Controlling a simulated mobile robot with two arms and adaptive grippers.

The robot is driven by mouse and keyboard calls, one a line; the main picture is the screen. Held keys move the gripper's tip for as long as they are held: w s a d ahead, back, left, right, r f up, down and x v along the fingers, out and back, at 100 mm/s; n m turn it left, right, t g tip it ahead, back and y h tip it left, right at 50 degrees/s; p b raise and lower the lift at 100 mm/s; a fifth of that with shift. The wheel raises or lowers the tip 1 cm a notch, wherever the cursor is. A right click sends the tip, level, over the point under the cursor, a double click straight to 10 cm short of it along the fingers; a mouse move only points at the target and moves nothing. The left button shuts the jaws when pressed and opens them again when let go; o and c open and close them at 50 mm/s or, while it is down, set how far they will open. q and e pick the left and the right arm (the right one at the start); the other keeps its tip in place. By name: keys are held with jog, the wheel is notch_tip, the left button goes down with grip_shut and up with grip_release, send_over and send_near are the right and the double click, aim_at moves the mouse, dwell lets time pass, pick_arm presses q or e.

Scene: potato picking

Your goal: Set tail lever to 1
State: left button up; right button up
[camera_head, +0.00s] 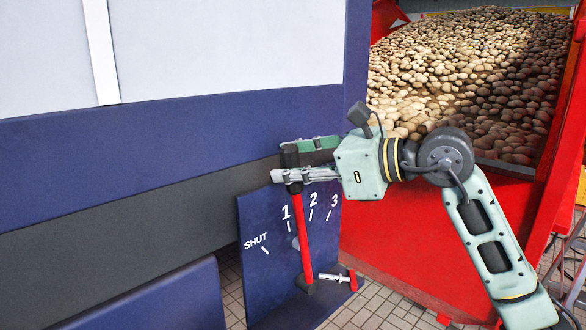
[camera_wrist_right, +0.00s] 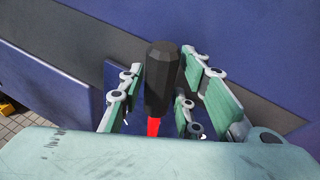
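The tail lever is a red rod with a black grip (camera_head: 291,158), which also shows in the wrist view (camera_wrist_right: 161,80). Its red shaft (camera_head: 302,225) rises from a pivot low on a blue scale plate (camera_head: 262,285) marked SHUT, 1, 2 and 3. The shaft crosses the scale between 1 and 2, closer to 1. My right gripper (camera_head: 292,163) has a finger on each side of the black grip. In the wrist view the fingers (camera_wrist_right: 160,85) are spread, with narrow gaps beside the grip. My left gripper is not in view.
A blue panel and grey beam (camera_head: 150,215) lie behind the lever. A red-walled hopper (camera_head: 400,245) full of potatoes (camera_head: 480,75) stands at right. A short red-handled pin (camera_head: 352,280) lies by the lever's base. Tiled floor (camera_head: 385,310) shows below.

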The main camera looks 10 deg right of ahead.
jog(key=v, duration=1.2)
jog(key=shift+a, duration=0.1)
